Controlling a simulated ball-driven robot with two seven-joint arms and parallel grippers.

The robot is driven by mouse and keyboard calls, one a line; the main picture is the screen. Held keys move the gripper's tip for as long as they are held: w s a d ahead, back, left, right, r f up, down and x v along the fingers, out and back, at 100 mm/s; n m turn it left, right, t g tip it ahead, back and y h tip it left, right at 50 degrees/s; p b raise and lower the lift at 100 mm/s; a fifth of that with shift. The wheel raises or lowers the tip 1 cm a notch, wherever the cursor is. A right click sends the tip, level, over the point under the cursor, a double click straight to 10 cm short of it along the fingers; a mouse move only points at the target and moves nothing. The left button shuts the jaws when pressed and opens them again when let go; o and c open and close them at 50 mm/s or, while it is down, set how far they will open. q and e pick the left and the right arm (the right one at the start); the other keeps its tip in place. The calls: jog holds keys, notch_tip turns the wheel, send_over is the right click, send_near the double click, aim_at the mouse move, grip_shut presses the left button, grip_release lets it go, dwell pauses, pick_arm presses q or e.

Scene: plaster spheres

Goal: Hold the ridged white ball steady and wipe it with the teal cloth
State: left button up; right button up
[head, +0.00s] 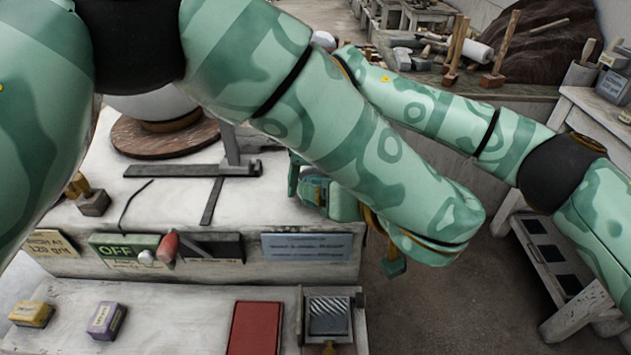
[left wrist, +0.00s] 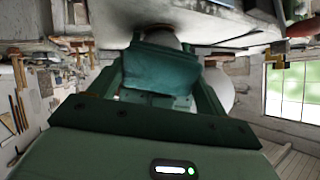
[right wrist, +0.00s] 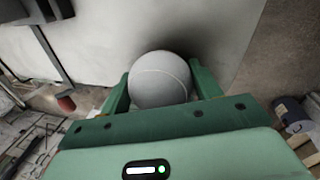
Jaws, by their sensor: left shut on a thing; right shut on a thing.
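The ridged white ball (right wrist: 160,80) sits between the fingers of my right gripper (right wrist: 160,86) in the right wrist view, with a thin raised line across it. The right gripper is shut on it. The teal cloth (left wrist: 160,70) is a folded pad between the fingers of my left gripper (left wrist: 165,80) in the left wrist view. The left gripper is shut on it. Pale round shapes show behind and beside the cloth there; I cannot tell whether the cloth touches one.
A large white rounded form (head: 150,106) stands on a wooden turntable (head: 160,138) at left, partly hidden by my arm. A dark metal stand (head: 195,170) lies beside it. The lower shelf holds small blocks, a red pad (head: 255,328) and a ridged metal plate (head: 328,316).

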pick_arm(q)
jog(key=shift+w+d+f, duration=0.15)
jog(key=shift+d, duration=0.35)
jog(key=shift+w+d+f, duration=0.1)
jog(key=shift+w+d, duration=0.05)
jog(key=shift+d, duration=0.35)
jog(key=shift+s+a+r, duration=0.2)
jog(key=shift+s+a, duration=0.05)
jog(key=shift+a, duration=0.45)
jog(key=shift+s+a+r, duration=0.2)
jog(key=shift+a, duration=0.45)
jog(key=shift+s+a+r, duration=0.2)
jog(key=shift+s+a, duration=0.05)
jog(key=shift+a, duration=0.45)
